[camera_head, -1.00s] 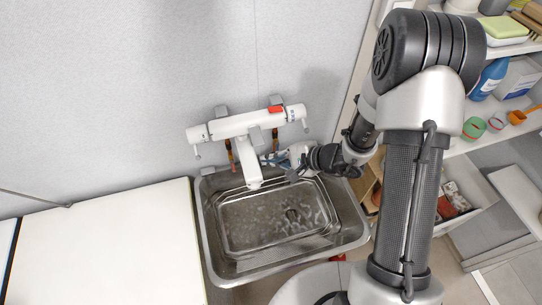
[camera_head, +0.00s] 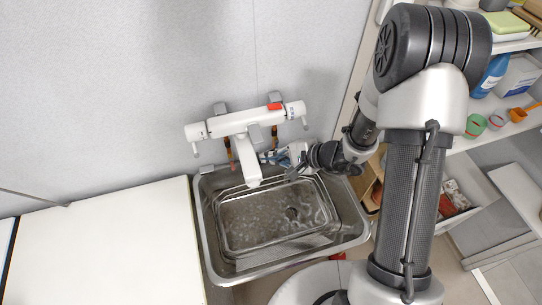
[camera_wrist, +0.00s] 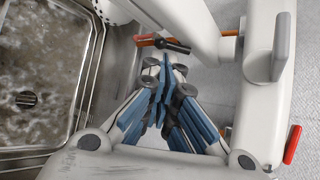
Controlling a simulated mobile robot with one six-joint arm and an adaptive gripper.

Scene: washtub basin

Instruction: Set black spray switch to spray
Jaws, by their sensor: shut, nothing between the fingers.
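The white tap (camera_head: 247,123) is mounted on the wall above the sink. Its white spout (camera_head: 247,160) points down over the basin and also shows in the wrist view (camera_wrist: 187,22). A dotted outlet face (camera_wrist: 113,11) shows at the top edge of the wrist view. A small black bar (camera_wrist: 177,45) sits beside the spout, next to an orange-brown part; I cannot tell whether it is the black spray switch. My gripper (camera_head: 288,172) is right of the spout, near the sink's back edge. In the wrist view my gripper (camera_wrist: 166,68) has its blue-padded fingers together, empty, just below the black bar.
The metal sink (camera_head: 355,232) holds a rectangular wire-rimmed tub (camera_head: 222,238) with wet contents. A red button (camera_head: 275,107) and grey levers are on the tap. A white counter (camera_head: 110,245) is at left, shelves (camera_head: 510,47) at right. Pipes run close behind my gripper.

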